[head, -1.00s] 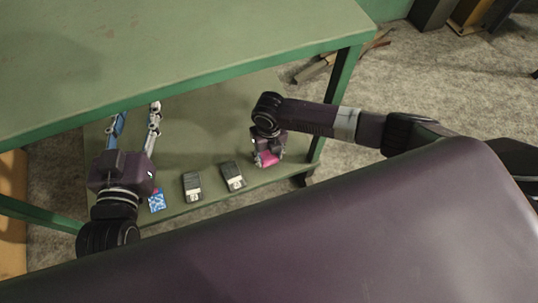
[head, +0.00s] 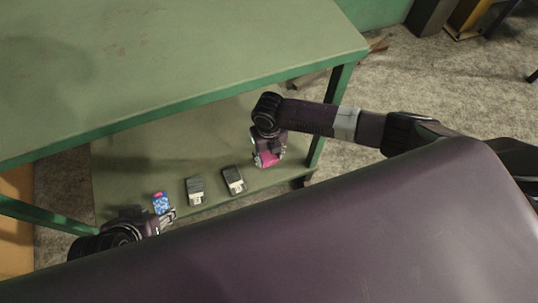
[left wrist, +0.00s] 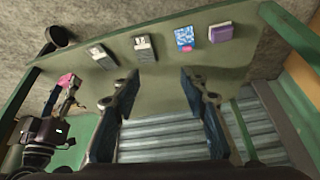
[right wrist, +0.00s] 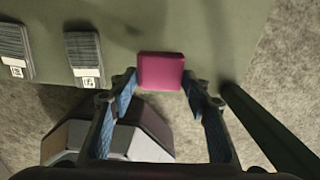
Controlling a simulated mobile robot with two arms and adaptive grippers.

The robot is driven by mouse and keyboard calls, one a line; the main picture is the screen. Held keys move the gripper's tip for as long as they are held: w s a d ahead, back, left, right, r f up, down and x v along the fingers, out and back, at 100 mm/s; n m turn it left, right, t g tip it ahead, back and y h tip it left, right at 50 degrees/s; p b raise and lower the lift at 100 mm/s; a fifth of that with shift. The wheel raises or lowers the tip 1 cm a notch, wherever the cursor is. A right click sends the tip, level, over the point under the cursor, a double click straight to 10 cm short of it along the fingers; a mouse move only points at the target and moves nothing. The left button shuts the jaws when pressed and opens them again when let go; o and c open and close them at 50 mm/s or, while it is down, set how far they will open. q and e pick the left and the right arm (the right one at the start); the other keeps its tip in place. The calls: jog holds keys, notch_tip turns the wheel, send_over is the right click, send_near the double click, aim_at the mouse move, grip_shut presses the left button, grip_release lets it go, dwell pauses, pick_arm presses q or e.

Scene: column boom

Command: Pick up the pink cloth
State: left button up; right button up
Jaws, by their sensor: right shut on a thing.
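The pink cloth (head: 267,159) is a small folded pad near the right end of the lower shelf. My right gripper (head: 268,152) is shut on it. In the right wrist view the cloth (right wrist: 160,70) sits between the fingertips, close to the shelf edge. I cannot tell whether it still touches the shelf. My left gripper (head: 170,214) is by the front left of the shelf, near a blue packet (head: 160,203). In the left wrist view its fingers (left wrist: 160,82) are wide apart with nothing between them.
A purple block (left wrist: 221,32) shows beside the packet in the left wrist view. The green table top (head: 180,60) overhangs the shelf; a leg (head: 331,112) stands right of my right gripper.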

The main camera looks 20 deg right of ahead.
aim_at(269, 158)
jog(key=shift+r, duration=0.3)
pick_arm(q)
jog(key=s+a+g+p, duration=0.1)
jog(key=s+g+p, duration=0.1)
jog(key=s+p, duration=0.15)
pick_arm(e)
notch_tip(269, 158, up, 3)
jog(key=shift+f, duration=0.1)
jog(key=shift+r+p, duration=0.65)
jog(key=shift+r, duration=0.15)
pick_arm(q)
notch_tip(269, 158, down, 9)
jog(key=shift+w+r, duration=0.15)
jog(key=shift+w, duration=0.25)
pick_arm(e)
jog(key=shift+r, duration=0.2)
pick_arm(q)
jog(key=shift+d, duration=0.1)
